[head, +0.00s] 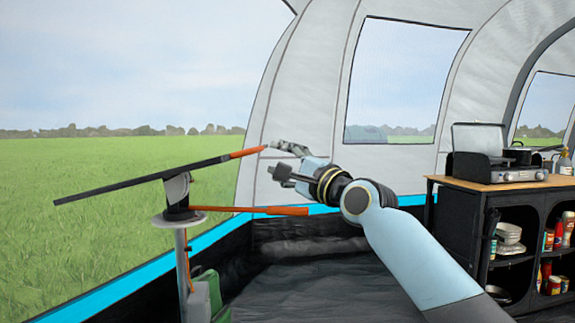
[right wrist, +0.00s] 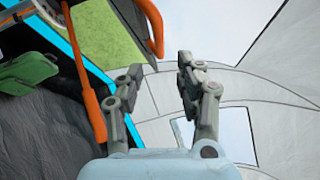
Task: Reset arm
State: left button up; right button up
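A stand with a round grey plate (head: 163,220) on a post is at left in the head view. It carries a long black arm (head: 130,182) that slopes up to the right and ends in an orange tip (head: 248,152). A level orange bar (head: 250,210) sticks out below it. My right gripper (head: 281,160) is open and empty, just right of the orange tip and apart from it. In the right wrist view, the fingers (right wrist: 158,70) are spread, with orange parts (right wrist: 90,103) to their left. My left gripper is not in view.
A black shelf unit (head: 468,230) with a wooden top stands at right, holding a camping stove (head: 493,172), cans and bowls. A green item (right wrist: 28,72) lies low beside the stand. The tent wall (head: 300,80) is behind my gripper.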

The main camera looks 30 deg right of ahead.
jog(key=shift+v, duration=1.15)
jog(key=s+d+f+g+h, duration=0.1)
jog(key=s+f+g, duration=0.15)
jog(key=f, duration=1.05)
jog(key=s+d+f+g+h, duration=0.15)
jog(key=s+f, duration=0.25)
jog(key=f, duration=1)
jog(key=s+f+g+h, duration=0.1)
jog(key=s+f+g, duration=0.25)
jog(key=f, duration=0.95)
jog(key=s+f+n+g+h, duration=0.1)
jog(key=s+f+n+g, duration=0.4)
jog(key=s+f, duration=1.5)
jog(key=s+f+n+g, duration=0.2)
jog(key=s+f+n, duration=0.2)
jog(key=s, duration=0.6)
jog(key=s+f+n+g, duration=0.2)
jog(key=s+f+n, duration=0.2)
jog(key=s, duration=0.7)
jog(key=s+f+n+g, duration=0.2)
jog(key=s+f+n, duration=0.3)
jog(key=s, duration=0.6)
jog(key=shift+d+n+g+h, duration=0.3)
jog(key=shift+d+g+h, duration=0.05)
jog(key=shift+d+h, duration=0.15)
